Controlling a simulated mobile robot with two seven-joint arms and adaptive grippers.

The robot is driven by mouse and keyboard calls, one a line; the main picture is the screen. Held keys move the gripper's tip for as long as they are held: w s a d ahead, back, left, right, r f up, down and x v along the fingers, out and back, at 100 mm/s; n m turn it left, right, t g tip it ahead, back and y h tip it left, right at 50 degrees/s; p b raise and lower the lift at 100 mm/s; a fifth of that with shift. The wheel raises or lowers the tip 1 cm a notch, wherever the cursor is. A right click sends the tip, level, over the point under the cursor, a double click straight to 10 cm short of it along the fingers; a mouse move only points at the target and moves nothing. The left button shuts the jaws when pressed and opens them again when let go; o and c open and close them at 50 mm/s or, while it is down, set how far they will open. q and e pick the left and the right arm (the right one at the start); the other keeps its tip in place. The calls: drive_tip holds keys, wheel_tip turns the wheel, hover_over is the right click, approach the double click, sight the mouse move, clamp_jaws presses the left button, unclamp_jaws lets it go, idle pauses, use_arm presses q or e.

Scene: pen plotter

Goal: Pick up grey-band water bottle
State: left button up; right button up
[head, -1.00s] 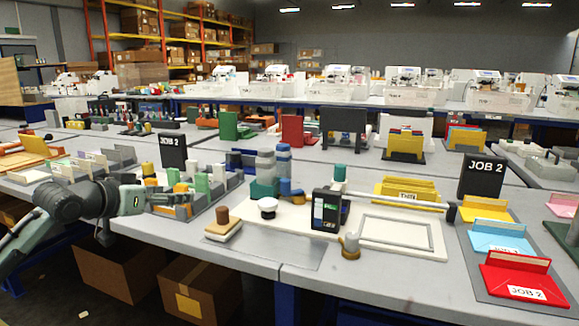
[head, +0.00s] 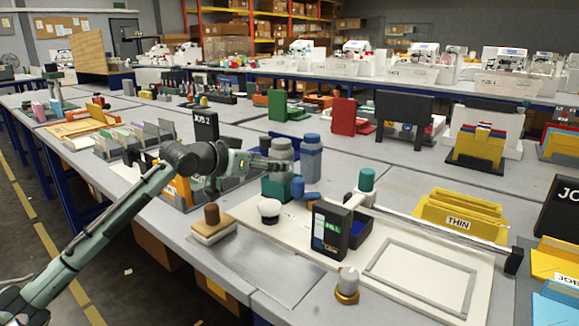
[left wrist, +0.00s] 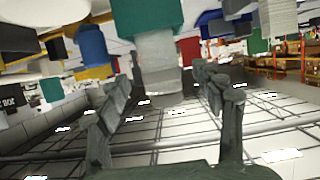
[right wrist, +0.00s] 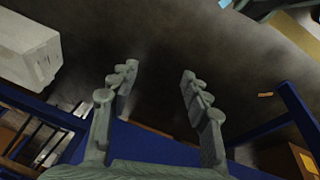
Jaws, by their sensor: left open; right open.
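My left gripper (head: 285,165) is open and crosses in front of the grey bottle's lower part. My right gripper (right wrist: 158,80) is open and empty, over dark floor and blue table framing.
A brown-knobbed stamp (head: 212,222) is nearer. A bare metal plate (head: 262,268) leaves free room in front.

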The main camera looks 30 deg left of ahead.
use_arm(q)
drive_tip(key=x, duration=0.5)
drive_tip(key=shift+w+p, duration=0.1)
drive_tip(key=shift+p, duration=0.2)
drive_tip(key=shift+w+f, duration=0.15)
drive_tip(key=shift+w, duration=0.1)
drive_tip(key=shift+d, duration=0.1)
drive_tip(key=c, duration=1)
drive_tip(key=shift+c, duration=0.7)
use_arm(e)
drive_tip(key=shift+s+a+f, duration=0.1)
drive_tip(key=shift+s+f, duration=0.1)
drive_tip(key=shift+f, duration=0.25)
drive_tip(key=shift+s+a+f, duration=0.1)
drive_tip(key=shift+s+f, duration=0.05)
drive_tip(key=shift+f, duration=0.25)
